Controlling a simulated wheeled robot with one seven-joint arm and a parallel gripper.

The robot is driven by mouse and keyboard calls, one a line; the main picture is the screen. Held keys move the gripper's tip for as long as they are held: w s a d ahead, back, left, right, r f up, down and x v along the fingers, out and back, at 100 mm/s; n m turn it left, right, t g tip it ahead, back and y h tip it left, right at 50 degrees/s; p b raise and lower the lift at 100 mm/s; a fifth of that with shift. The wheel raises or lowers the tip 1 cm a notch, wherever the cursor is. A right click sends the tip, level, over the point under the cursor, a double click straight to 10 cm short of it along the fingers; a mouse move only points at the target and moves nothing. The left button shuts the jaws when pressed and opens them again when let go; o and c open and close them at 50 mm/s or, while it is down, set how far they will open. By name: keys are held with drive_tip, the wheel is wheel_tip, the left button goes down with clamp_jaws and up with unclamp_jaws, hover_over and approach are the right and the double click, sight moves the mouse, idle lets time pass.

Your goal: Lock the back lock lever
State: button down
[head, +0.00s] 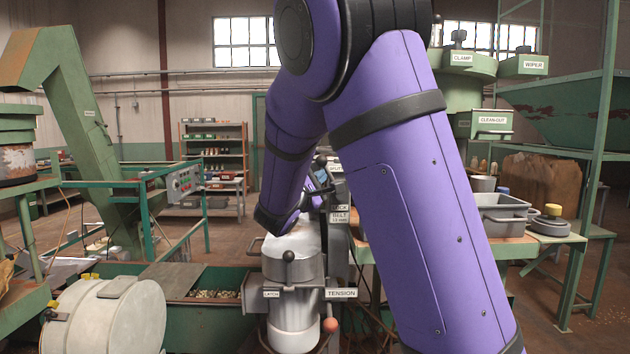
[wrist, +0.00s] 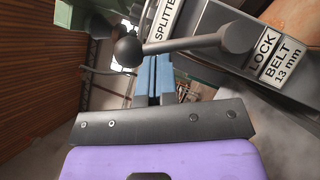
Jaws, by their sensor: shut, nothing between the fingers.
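A dark grey lever (wrist: 185,45) with a ball knob (wrist: 128,50) and a round hub (wrist: 237,38) crosses the upper wrist view, beside a "LOCK" label (wrist: 265,45). I take it for the back lock lever. My gripper (wrist: 154,66) has its blue-grey fingers shut and empty, with their tips by the lever arm near the knob. I cannot tell whether they touch it. In the head view the machine's labelled upright (head: 338,195) stands behind my arm, which hides much of the area around the lever and gripper.
A grey cylinder with a black knob (head: 288,256) stands in front, near "LATCH" and "TENSION" (head: 341,293) labels and an orange ball handle (head: 331,325). A pale drum (head: 100,318) and a green hopper (head: 205,310) lie to the left. A grey bin (head: 500,215) sits on the right bench.

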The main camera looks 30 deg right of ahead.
drive_tip(key=shift+s+d+r+m+g+y, duration=0.3)
drive_tip(key=shift+r+m+g, duration=0.1)
drive_tip(key=shift+m, duration=0.4)
drive_tip(key=shift+s+d+r+m+g+y, duration=0.2)
drive_tip(key=shift+d+r+m+g, duration=0.15)
drive_tip(key=shift+m, duration=0.45)
drive_tip(key=shift+w+a+f, duration=0.1)
drive_tip(key=w+f+v, duration=0.1)
drive_tip(key=w+v, duration=0.1)
drive_tip(key=v, duration=1)
drive_tip(key=shift+a+f, duration=0.2)
drive_tip(key=shift+a, duration=0.6)
drive_tip(key=shift+w, duration=0.1)
drive_tip(key=f+n, duration=0.1)
drive_tip(key=f+n+t, duration=0.1)
drive_tip(key=f+n+h, duration=0.1)
drive_tip(key=shift+w+a+t, duration=0.2)
drive_tip(key=shift+a+t, duration=0.05)
drive_tip(key=shift+a, duration=0.05)
